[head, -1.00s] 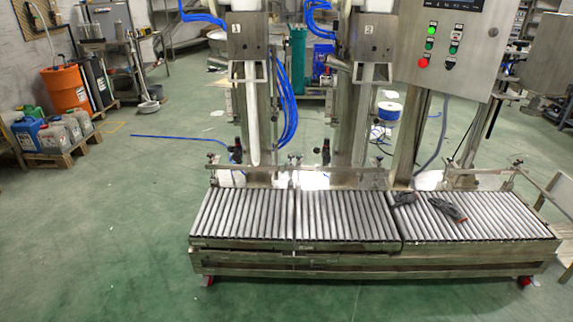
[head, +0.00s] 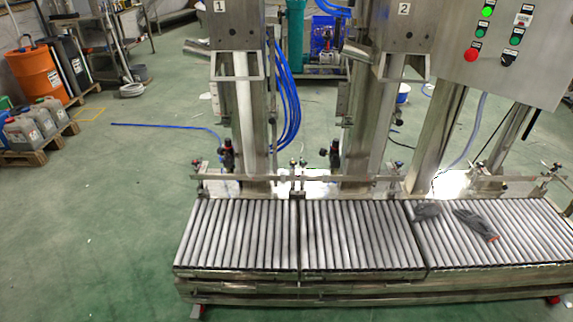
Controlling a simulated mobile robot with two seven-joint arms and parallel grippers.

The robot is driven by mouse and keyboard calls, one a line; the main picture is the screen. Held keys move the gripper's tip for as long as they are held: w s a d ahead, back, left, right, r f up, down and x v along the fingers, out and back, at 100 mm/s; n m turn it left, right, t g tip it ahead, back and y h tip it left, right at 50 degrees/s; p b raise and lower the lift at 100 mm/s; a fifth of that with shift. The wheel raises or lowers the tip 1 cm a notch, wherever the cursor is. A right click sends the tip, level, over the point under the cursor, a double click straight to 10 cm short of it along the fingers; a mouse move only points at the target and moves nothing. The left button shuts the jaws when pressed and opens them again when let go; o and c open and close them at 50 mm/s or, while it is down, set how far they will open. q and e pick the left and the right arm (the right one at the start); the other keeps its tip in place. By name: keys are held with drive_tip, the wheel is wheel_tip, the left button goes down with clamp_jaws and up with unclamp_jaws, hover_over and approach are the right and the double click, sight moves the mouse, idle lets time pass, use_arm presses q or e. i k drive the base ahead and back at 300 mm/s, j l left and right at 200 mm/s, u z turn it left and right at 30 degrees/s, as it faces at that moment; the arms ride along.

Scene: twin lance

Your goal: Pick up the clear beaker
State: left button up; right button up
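I see no clear beaker in the head view. Neither of my grippers shows in the head view, so I cannot see whether they are open or shut.
A steel roller conveyor (head: 360,238) stands ahead, with dark gloves or similar items (head: 475,222) on its right section. Behind it rise two filling columns and a grey control box (head: 512,50). An orange drum (head: 38,75) and several canisters (head: 40,120) stand left. The green floor (head: 95,220) at left is clear.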

sight(286, 167)
drive_tip(key=i, duration=0.2)
drive_tip(key=u, duration=1.65)
drive_tip(key=i+j+u, duration=0.1)
drive_tip(key=u, duration=0.25)
drive_tip(key=i+j+u, duration=0.1)
drive_tip(key=u, duration=0.25)
drive_tip(key=i+u, duration=0.15)
drive_tip(key=u, duration=0.2)
drive_tip(key=i, duration=1.2)
drive_tip(key=i+z, duration=0.35)
drive_tip(key=i, duration=0.15)
drive_tip(key=i+j+z, duration=0.2)
drive_tip(key=i+z, duration=1.95)
drive_tip(key=i+j, duration=0.05)
drive_tip(key=i, duration=0.05)
